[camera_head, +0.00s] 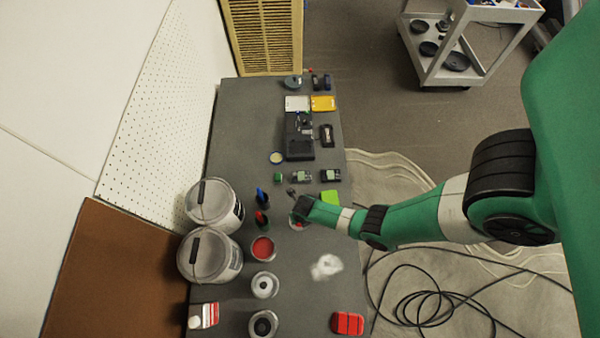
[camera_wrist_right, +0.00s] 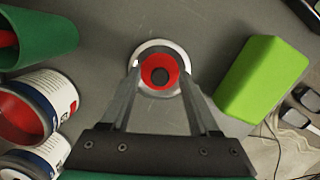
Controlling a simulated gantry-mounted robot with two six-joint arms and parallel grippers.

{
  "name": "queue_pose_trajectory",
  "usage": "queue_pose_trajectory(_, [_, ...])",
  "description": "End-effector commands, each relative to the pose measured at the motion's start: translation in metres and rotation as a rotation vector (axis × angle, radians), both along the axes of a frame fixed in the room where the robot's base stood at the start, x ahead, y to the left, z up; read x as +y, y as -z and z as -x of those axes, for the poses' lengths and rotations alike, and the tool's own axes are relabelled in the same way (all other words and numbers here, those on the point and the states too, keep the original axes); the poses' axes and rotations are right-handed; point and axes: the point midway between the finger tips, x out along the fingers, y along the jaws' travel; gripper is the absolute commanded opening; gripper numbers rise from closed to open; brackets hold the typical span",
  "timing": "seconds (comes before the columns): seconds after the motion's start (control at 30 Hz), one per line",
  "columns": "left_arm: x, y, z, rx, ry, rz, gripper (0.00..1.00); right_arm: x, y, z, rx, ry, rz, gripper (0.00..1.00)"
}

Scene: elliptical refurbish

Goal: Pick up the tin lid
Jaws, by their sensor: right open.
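The tin lid (camera_wrist_right: 160,70) is a round piece with a silver rim, a red inside and a dark centre, lying on the grey bench in the right wrist view. In the head view part of it (camera_head: 297,224) shows just below my right gripper (camera_head: 298,211). In the wrist view my right gripper (camera_wrist_right: 160,72) is open, with one fingertip at each side of the lid. Whether the fingers touch the lid, I cannot tell. My left gripper is not in view.
A bright green block (camera_wrist_right: 262,78) lies right of the lid. A green cylinder (camera_wrist_right: 38,40) and a red-lined tin (camera_wrist_right: 30,110) stand to its left. Two large buckets (camera_head: 213,204) stand along the bench's left edge. A red case (camera_head: 347,323) lies at the near end.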

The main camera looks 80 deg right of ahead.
Motion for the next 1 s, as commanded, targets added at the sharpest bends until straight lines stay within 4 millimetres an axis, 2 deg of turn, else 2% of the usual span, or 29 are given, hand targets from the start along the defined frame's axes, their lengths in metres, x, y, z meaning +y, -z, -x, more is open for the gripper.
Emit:
queue_pose_trajectory(0.2, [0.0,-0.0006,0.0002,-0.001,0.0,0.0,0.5,-0.0002,-0.0004,-0.0003,0.0,0.0,0.0,0.6])
queue_pose_trajectory(0.53, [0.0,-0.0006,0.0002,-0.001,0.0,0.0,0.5,-0.0001,-0.0003,-0.0002,0.0,0.0,0.0,0.01])
queue_pose_trajectory(1.0, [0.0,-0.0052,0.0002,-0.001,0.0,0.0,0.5,0.0,-0.0049,-0.0003,0.0,-0.001,0.0,0.0])
